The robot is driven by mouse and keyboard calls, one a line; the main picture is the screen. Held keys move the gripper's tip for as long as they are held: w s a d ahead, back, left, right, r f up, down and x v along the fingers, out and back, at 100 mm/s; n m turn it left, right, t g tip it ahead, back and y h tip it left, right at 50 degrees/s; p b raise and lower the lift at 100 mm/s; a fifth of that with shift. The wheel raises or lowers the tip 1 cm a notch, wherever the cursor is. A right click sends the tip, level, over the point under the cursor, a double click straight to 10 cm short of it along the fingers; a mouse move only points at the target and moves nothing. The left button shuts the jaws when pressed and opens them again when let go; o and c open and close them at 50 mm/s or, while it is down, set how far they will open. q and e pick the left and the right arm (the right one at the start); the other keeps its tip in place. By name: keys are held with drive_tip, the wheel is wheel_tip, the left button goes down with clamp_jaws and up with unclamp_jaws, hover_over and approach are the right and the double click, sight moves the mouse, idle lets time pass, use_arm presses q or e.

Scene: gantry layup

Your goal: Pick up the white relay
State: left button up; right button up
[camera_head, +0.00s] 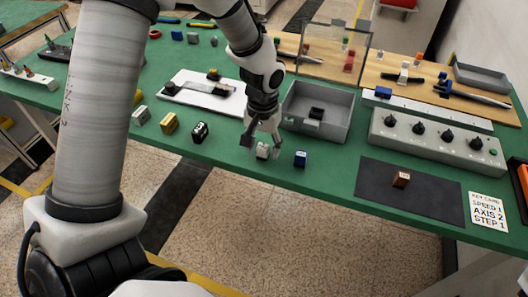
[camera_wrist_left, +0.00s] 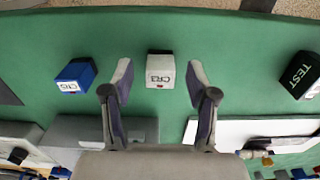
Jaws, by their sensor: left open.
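The white relay (camera_head: 263,152) stands upright near the front edge of the green table. In the left wrist view the white relay (camera_wrist_left: 160,70) has a dark top and the mark CR3. My left gripper (camera_head: 261,146) is open above and around it. In the left wrist view the relay lies between the two fingertips of my left gripper (camera_wrist_left: 160,76), with a green gap on each side. Neither finger seems to touch it. How far the tips are above the table is hard to tell. My right gripper is not in view.
A blue relay (camera_head: 300,158) stands right of the white one, and a black TEST block (camera_head: 200,132) to its left. Further left are a yellow block (camera_head: 169,123) and a pale block (camera_head: 141,116). Behind stand a grey tray (camera_head: 335,135) and a knob panel (camera_head: 440,143).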

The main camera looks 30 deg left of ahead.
use_arm(q)
drive_tip(key=shift+f, duration=0.8)
drive_tip(key=c, duration=1.1)
drive_tip(key=shift+r, duration=0.1)
